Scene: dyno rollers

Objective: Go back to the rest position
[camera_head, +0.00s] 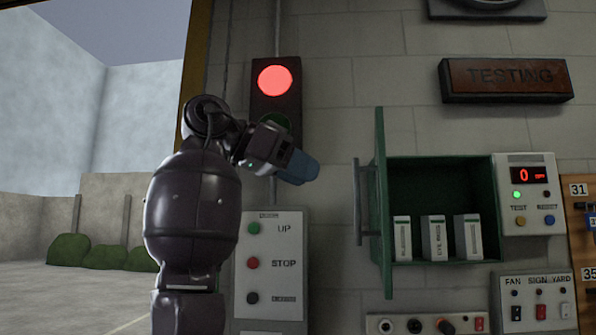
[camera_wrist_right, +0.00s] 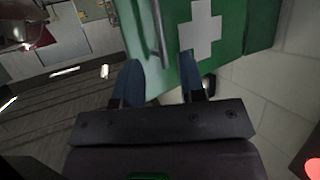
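My right gripper (camera_head: 300,168) is raised in front of the wall, left of the open green cabinet, with its blue fingers pointing right in the head view. In the right wrist view its two blue fingers (camera_wrist_right: 160,82) are spread apart with nothing between them. Beyond them is the green cabinet door (camera_wrist_right: 240,25) with a white cross and a grey handle (camera_wrist_right: 160,30); the fingers look clear of the handle. My left gripper is not in view.
The green cabinet (camera_head: 445,170) stands open with three white boxes inside; its door (camera_head: 381,200) swings out toward me. A lit red signal lamp (camera_head: 275,80) is behind my arm. An UP/STOP button panel (camera_head: 270,290) is just below the gripper.

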